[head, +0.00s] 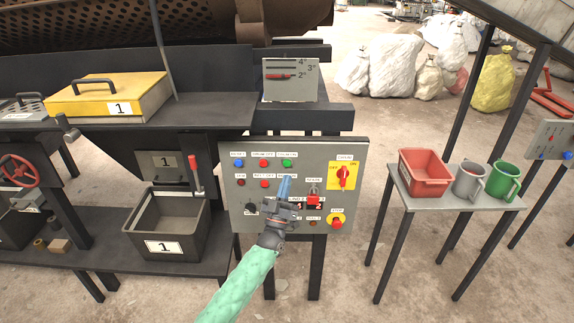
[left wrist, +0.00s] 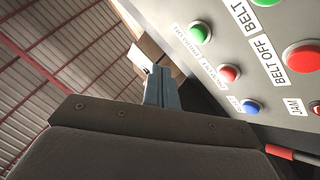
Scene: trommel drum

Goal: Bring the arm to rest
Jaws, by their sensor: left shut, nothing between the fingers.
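My left gripper (head: 284,188) is in front of the middle of the grey control panel (head: 228,172), its green-sleeved arm coming up from the bottom of the head view. Its fingers are shut with nothing between them. In the left wrist view the closed fingers (left wrist: 160,90) show beside the panel face (left wrist: 185,22), with green, red and blue buttons to their right. Whether the fingertips touch the panel I cannot tell. The gripper hides part of the panel's middle. My right gripper is in neither view.
A small table (head: 440,204) at right holds a red bin (head: 425,172), a grey mug (head: 467,180) and a green mug (head: 503,180). At left are a yellow cover (head: 108,95), a grey bin (head: 165,224) and a red handwheel (head: 20,170). Open floor lies between panel and table.

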